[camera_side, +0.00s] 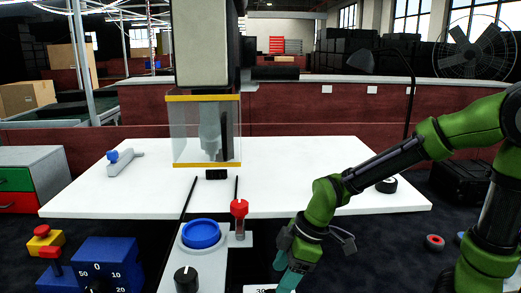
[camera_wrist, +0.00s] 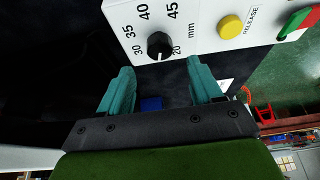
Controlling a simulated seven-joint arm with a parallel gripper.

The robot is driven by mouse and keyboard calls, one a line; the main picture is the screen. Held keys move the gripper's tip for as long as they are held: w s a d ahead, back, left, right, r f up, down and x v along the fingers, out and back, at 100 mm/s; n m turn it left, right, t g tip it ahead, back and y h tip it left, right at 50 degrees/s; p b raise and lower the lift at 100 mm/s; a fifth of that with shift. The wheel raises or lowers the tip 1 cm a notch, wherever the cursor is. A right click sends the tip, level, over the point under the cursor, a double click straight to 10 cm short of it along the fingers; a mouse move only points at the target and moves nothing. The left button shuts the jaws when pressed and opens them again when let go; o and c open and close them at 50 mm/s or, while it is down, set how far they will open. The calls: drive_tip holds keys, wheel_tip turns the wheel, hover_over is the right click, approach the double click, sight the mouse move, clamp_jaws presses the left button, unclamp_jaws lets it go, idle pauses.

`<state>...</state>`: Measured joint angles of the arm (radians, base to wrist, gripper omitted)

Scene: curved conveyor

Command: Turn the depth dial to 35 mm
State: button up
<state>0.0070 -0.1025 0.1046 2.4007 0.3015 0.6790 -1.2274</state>
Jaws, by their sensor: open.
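The depth dial (camera_wrist: 158,45) is a black knob on a white panel (camera_wrist: 200,22), at the top of the wrist view. The panel is printed with 20, 30, 35, 40, 45 and mm around the knob. I cannot make out clearly which number its pointer faces. My gripper (camera_wrist: 160,67) has two teal fingers spread apart, with nothing between them. The dial appears just beyond the fingertips, roughly centred between them. In the side view my gripper (camera_side: 284,262) points down at the bottom edge, over a white panel corner (camera_side: 262,289) marked 30; the dial is not visible there.
A yellow RELEASE button (camera_wrist: 230,27) and a red-green switch (camera_wrist: 297,22) share the panel. In the side view a grey plate carries a blue round button (camera_side: 201,235), a red-topped part (camera_side: 239,208) and another black knob (camera_side: 187,279). A blue numbered box (camera_side: 107,262) stands left.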

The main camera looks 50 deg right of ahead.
sight(273, 291)
drive_tip(key=x, duration=0.6)
drive_tip(key=shift+c, duration=0.2)
drive_tip(key=c, duration=1)
